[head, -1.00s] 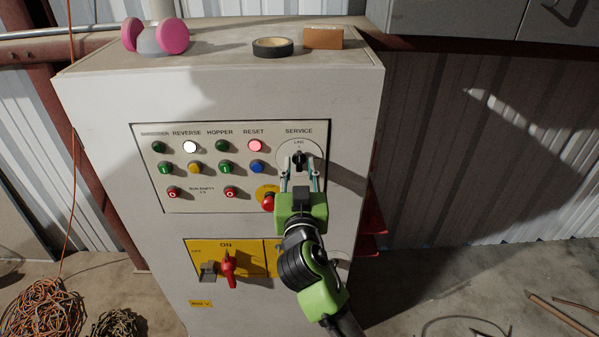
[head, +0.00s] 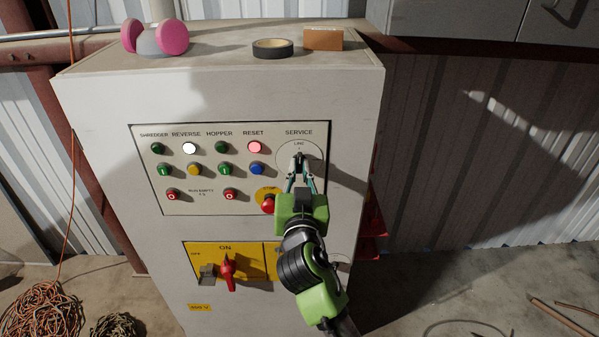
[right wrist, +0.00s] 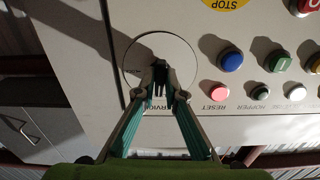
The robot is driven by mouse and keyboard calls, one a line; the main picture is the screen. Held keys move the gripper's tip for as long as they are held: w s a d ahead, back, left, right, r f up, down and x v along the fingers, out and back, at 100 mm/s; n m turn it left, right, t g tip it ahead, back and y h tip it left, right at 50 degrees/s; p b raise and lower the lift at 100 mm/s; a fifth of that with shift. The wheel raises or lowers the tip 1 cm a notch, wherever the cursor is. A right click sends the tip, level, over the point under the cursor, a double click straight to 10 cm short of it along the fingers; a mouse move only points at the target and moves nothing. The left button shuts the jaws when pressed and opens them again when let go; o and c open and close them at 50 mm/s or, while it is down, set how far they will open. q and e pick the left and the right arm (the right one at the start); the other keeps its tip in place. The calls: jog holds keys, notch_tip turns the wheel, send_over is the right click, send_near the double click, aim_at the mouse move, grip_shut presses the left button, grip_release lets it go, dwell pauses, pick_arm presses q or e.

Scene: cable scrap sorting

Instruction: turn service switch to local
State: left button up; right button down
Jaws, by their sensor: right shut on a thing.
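The service switch (head: 299,157) is a small black knob on a round pale plate under the word SERVICE, at the upper right of the cabinet's control panel. "LINE" is readable above the knob; other position labels are hidden by my gripper. My right gripper (head: 299,171) reaches up to the knob from below, its fingers closed in on it. In the right wrist view, which is upside down, the fingertips meet at the black knob (right wrist: 160,68) on the round plate. My left gripper is not in view.
A red stop button (head: 268,204) sits close to the left of my right gripper. Lit reset (head: 255,146) and blue (head: 256,168) buttons are further left. A red rotary handle (head: 227,270) is lower down. Tape (head: 273,48) and a brown block (head: 323,39) lie on top.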

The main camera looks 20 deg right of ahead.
jog(key=shift+f+m+b, duration=0.15)
jog(key=shift+m+b, duration=1.35)
jog(key=shift+m, duration=0.1)
